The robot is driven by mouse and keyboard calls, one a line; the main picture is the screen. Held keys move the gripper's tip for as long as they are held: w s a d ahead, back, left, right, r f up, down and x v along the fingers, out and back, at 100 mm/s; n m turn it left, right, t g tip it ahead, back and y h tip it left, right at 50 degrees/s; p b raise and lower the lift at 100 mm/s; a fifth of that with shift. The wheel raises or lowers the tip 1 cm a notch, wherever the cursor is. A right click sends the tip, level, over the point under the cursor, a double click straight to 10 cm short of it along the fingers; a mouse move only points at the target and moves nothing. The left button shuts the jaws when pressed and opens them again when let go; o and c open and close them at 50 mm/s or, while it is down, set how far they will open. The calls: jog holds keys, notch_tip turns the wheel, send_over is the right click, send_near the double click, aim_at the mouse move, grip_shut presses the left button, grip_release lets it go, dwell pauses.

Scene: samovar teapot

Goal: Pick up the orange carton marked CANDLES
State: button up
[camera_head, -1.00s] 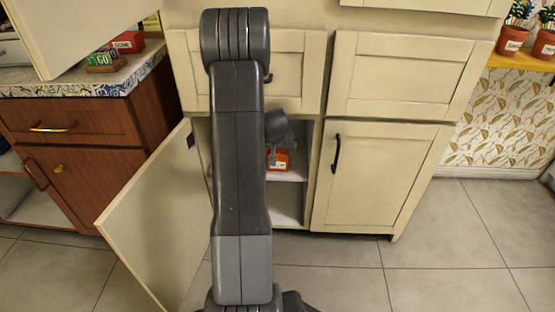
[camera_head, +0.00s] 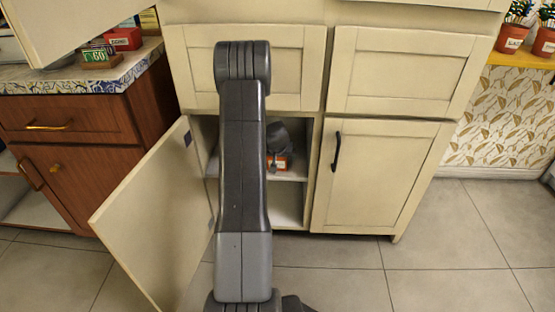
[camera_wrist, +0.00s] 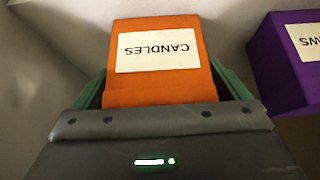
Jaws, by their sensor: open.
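The orange carton (camera_wrist: 160,85) has a white label reading CANDLES, upside down in the wrist view. In the head view the carton (camera_head: 282,163) is a small orange patch on the shelf inside the open cabinet, partly covered by my wrist. My gripper (camera_wrist: 165,88) is open, with green fingers showing on the left and right sides of the carton. The carton stands between them. Whether the fingers touch it cannot be told. The carton's near lower part is hidden behind the gripper body.
A purple box (camera_wrist: 285,70) with a white label stands to the right of the carton in the wrist view. The cabinet door (camera_head: 150,220) hangs open on the left. The right door (camera_head: 370,180) is shut. Drawers (camera_head: 290,65) sit above the opening.

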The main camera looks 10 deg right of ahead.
jog(key=c, duration=1.2)
jog(key=shift+r, duration=0.35)
